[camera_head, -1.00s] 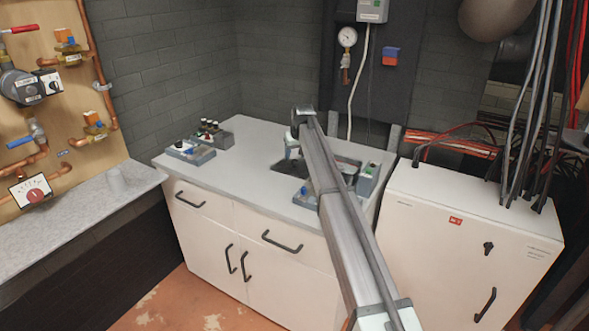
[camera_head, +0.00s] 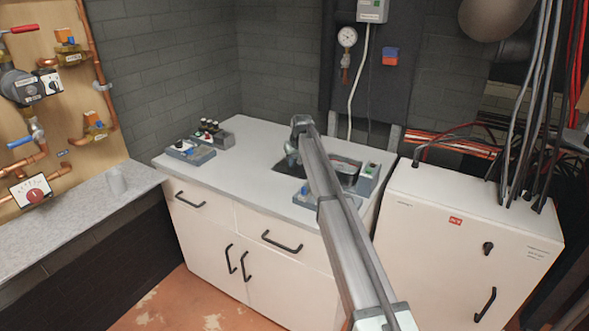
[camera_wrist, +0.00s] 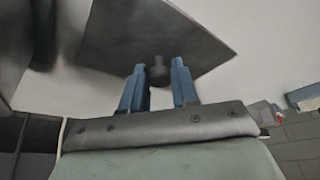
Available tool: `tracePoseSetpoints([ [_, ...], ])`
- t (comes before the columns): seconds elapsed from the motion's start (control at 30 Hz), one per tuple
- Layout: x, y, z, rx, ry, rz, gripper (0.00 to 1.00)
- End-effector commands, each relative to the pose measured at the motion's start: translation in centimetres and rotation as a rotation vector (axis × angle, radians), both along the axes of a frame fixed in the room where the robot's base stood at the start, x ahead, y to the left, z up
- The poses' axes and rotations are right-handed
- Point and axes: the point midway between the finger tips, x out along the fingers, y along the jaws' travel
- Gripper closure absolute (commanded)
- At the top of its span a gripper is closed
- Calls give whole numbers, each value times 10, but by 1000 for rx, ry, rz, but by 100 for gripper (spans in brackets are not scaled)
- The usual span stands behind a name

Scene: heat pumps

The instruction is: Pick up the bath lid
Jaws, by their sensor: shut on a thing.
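The bath lid (camera_wrist: 165,32) shows in the wrist view as a flat dark grey plate with a round dark knob (camera_wrist: 158,75). My gripper (camera_wrist: 158,68) has its two blue fingers on either side of that knob, shut on it. In the head view my gripper (camera_head: 291,156) is low over the dark bath area (camera_head: 284,167) in the worktop, left of my arm. My arm hides much of this spot, and I cannot tell there whether the lid is raised.
Control boxes (camera_head: 190,151) with knobs stand at the worktop's back left. Another box with a green button (camera_head: 370,170) is right of my arm, and a blue-topped one (camera_head: 303,193) is in front. The worktop's left middle (camera_head: 235,170) is clear. A white cabinet (camera_head: 470,230) stands right.

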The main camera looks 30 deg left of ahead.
Motion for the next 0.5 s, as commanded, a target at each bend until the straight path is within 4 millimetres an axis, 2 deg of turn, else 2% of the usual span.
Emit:
tracePoseSetpoints([
  [0.03, 0, 0, 0, 0, 0, 0, 87],
  [0.2, 0, 0, 0, 0, 0, 0, 100],
  [0.5, 0, 0, 1, 0, 0, 0, 100],
])
